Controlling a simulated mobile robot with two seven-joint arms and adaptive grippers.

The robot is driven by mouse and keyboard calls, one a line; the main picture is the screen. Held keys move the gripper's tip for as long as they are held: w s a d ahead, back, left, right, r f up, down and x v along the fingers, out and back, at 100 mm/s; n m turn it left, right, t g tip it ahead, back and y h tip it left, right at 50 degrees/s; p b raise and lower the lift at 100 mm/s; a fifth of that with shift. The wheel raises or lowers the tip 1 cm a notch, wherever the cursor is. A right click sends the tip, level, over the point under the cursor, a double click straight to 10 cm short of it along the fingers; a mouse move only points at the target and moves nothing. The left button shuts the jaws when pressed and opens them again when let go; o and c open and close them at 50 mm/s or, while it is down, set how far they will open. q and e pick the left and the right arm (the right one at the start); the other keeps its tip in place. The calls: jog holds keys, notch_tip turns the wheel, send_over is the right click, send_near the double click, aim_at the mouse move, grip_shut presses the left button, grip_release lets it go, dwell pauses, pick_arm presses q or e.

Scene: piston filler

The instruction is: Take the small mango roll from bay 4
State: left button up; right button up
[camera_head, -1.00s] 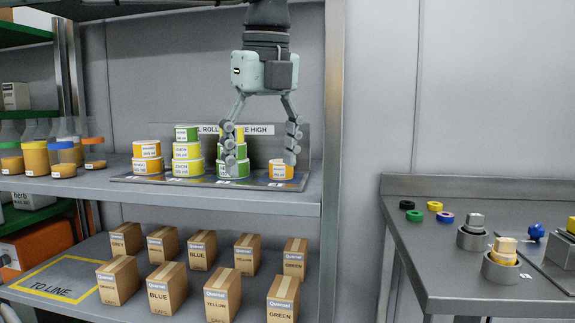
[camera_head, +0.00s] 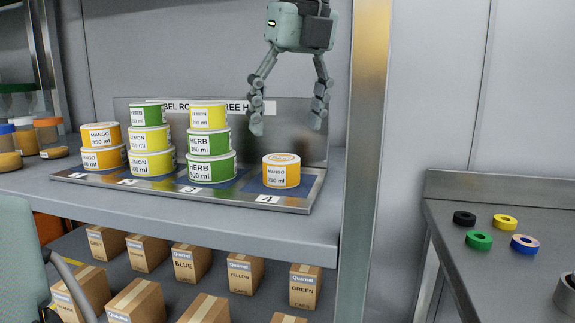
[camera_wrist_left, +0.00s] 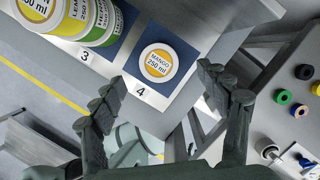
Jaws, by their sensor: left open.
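The small mango roll (camera_head: 281,170) is a low orange roll with a white label, alone on the blue pad of bay 4 at the rack's right end. In the left wrist view the roll (camera_wrist_left: 158,63) shows from above, its round label reading mango 250 ml, beside the number 4. My left gripper (camera_head: 287,122) is open and empty, pointing down above the roll in the head view. In the left wrist view its fingers (camera_wrist_left: 162,84) are spread wide, with the roll beyond and between them. My right gripper is not in view.
Bay 3 beside it holds a tall stack of green and yellow rolls (camera_head: 210,143). More stacks (camera_head: 151,140) stand in bays 1 and 2. A metal back plate (camera_head: 310,145) rises behind, and a shelf post (camera_head: 366,150) stands to the right. Cartons (camera_head: 245,273) fill the lower shelf.

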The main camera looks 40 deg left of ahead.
aim_at(281, 158)
pick_arm(q)
jog(key=x, duration=0.7)
jog(key=shift+s+f, duration=0.15)
jog(key=shift+f, duration=0.15)
jog(key=c, duration=1.3)
jog(key=shift+r, duration=0.1)
